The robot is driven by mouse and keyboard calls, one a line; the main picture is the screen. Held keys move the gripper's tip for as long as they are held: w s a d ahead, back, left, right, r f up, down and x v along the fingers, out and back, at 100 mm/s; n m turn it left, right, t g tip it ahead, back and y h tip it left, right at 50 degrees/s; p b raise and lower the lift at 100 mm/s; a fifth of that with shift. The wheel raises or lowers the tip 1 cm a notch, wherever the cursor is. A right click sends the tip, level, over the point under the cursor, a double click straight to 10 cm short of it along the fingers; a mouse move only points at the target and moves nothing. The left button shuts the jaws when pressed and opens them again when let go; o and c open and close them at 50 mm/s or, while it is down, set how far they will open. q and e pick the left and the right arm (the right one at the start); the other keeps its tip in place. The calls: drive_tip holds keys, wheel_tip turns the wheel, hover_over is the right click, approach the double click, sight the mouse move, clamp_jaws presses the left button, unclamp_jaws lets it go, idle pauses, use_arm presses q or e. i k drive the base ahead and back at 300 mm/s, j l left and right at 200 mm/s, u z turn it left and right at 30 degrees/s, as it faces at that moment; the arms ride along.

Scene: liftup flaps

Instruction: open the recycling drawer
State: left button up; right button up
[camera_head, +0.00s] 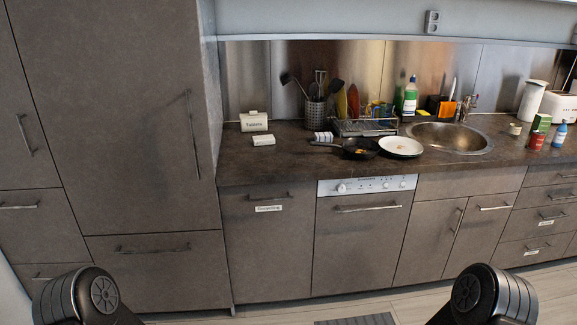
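The recycling drawer (266,255) is a tall grey-brown front under the counter, left of the dishwasher. A small white label (268,208) on it appears to read "Recycling", though the text is small. Its horizontal bar handle (268,197) sits just above the label, near the top edge. The drawer front is flush with its neighbours, so it stands closed. Only black joints of my two arms show, at the lower left and lower right. Neither gripper is in view.
The dishwasher (362,240) adjoins the drawer on the right, and tall cabinets (120,130) stand on the left. The counter (290,160) above holds a pan (360,149), a plate (401,146) and a dish rack (364,126). The floor in front looks mostly clear, with a grey grate (355,320).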

sight(268, 229)
drive_tip(key=i+j+z, duration=0.1)
drive_tip(key=i+z, duration=0.15)
drive_tip(key=i, duration=0.75)
